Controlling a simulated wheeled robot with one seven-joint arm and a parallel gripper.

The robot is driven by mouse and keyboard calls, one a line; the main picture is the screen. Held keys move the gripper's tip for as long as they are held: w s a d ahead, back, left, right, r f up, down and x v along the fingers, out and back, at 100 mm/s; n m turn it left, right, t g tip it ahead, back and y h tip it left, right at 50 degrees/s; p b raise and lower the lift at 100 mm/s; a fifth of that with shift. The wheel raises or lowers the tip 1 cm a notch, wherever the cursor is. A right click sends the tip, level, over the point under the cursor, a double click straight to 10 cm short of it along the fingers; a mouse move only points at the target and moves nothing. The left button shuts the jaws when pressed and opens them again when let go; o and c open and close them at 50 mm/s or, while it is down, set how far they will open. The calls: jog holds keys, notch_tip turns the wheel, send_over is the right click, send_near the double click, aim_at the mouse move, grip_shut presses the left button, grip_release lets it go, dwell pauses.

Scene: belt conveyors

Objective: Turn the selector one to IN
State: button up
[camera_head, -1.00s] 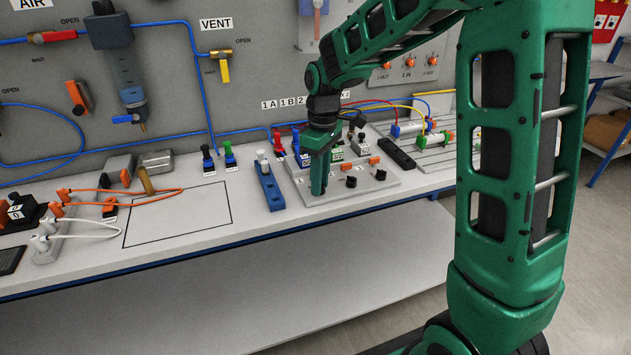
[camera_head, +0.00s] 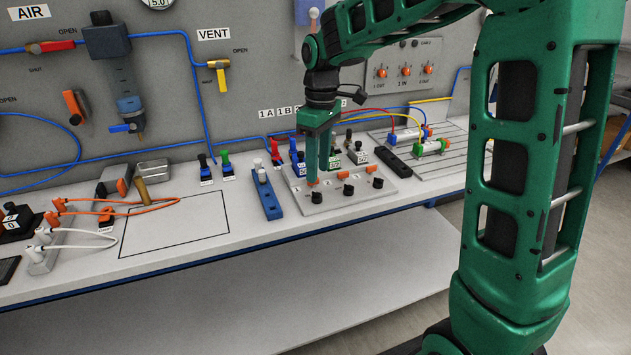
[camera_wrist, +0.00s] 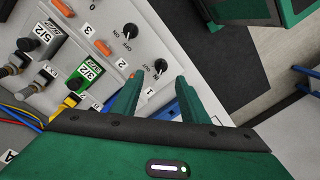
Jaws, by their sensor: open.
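Selector one (camera_wrist: 160,66) is a small black knob with IN and OUT marks, by the figure 1 in the wrist view. In the head view it is the leftmost of three black knobs (camera_head: 317,197) on the front of a grey panel (camera_head: 295,203). I cannot tell which mark its pointer faces. My gripper (camera_head: 318,175) points down above the panel, just behind this knob in the picture. In the wrist view its two green fingers (camera_wrist: 160,80) are apart and empty, with the knob beyond and between their tips. Contact with the knob is not visible.
A second knob (camera_wrist: 130,31) with ON and OFF marks sits close by. Coloured blocks and labelled switches (camera_head: 335,158) stand behind. A blue strip (camera_head: 268,197) lies left of the panel, and a black strip (camera_head: 393,160) right.

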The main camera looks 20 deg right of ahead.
jog(key=shift+w+d+r, duration=0.1)
jog(key=shift+d+r, duration=0.05)
jog(key=shift+r, duration=1.75)
jog(key=s+d+f+m, duration=0.2)
jog(key=s+d+m, duration=0.3)
jog(key=s, duration=0.5)
jog(key=s+d+f+m, duration=0.2)
jog(key=s+d+m, duration=0.3)
jog(key=s, duration=0.6)
jog(key=s+d+f+m, duration=0.2)
jog(key=s+d+m, duration=0.2)
jog(key=s, duration=0.7)
jog(key=shift+d+f+m, duration=0.2)
jog(key=shift+d+m, duration=0.2)
jog(key=shift+d, duration=0.6)
jog(key=shift+w+f, duration=0.25)
jog(key=shift+w, duration=0.35)
